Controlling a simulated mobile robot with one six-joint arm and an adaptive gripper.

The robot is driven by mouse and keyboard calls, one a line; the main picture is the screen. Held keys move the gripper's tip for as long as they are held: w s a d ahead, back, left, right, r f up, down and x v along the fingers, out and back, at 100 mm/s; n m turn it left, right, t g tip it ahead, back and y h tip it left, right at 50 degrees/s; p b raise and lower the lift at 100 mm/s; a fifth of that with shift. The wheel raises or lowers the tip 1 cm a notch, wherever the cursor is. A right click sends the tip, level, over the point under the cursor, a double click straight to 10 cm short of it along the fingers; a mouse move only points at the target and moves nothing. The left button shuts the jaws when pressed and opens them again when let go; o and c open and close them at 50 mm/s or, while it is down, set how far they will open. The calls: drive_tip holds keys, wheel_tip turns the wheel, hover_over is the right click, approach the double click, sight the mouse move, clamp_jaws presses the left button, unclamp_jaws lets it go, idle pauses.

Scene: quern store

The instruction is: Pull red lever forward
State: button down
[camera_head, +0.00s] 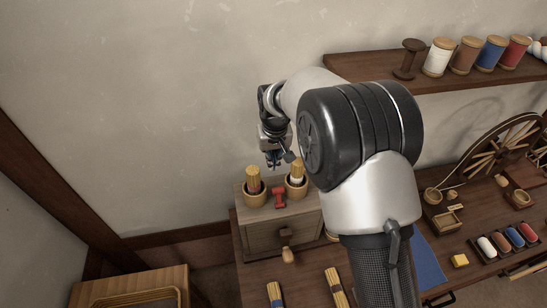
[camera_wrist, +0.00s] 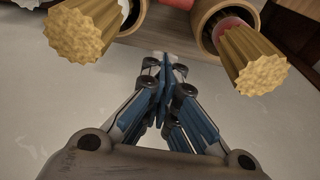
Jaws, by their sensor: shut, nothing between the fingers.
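The red lever (camera_head: 279,196) stands on top of a grey-brown wooden box (camera_head: 262,238), between two round wooden cups. The left cup (camera_head: 255,199) and the right cup (camera_head: 297,191) each hold a yellowish ridged bundle. My gripper (camera_head: 274,164) points down, shut and empty, above the back of the box and apart from the lever. In the wrist view its blue fingers (camera_wrist: 168,78) meet. A bit of red (camera_wrist: 179,3), probably the lever, shows at the top edge there between the two bundles; most of it is cut off.
A wooden handle (camera_head: 287,255) sticks out of the box's front. The bundles (camera_head: 253,178) (camera_head: 297,172) rise close beside the lever. A shelf (camera_head: 440,73) with thread spools is on the wall at right. A spinning wheel (camera_head: 500,150) stands on the bench. Bare wall lies left of the gripper.

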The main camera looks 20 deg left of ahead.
sight(279, 197)
drive_tip(key=f, duration=0.3)
drive_tip(key=f+b, duration=0.1)
drive_tip(key=f, duration=0.1)
drive_tip(key=shift+w+a+f, duration=0.2)
drive_tip(key=shift+w, duration=0.1)
drive_tip(key=shift+s+d+r+b, duration=0.15)
drive_tip(key=shift+s+d+r, duration=0.1)
drive_tip(key=shift+s+d, duration=0.4)
drive_tip(key=shift+s+d+r+b, duration=0.2)
drive_tip(key=shift+s+d, duration=0.1)
drive_tip(key=shift+s, duration=0.55)
drive_tip(key=shift+s, duration=0.15)
drive_tip(key=shift+s+d+r+t+b, duration=0.2)
drive_tip(key=shift+t+b, duration=0.1)
drive_tip(key=shift+b, duration=0.25)
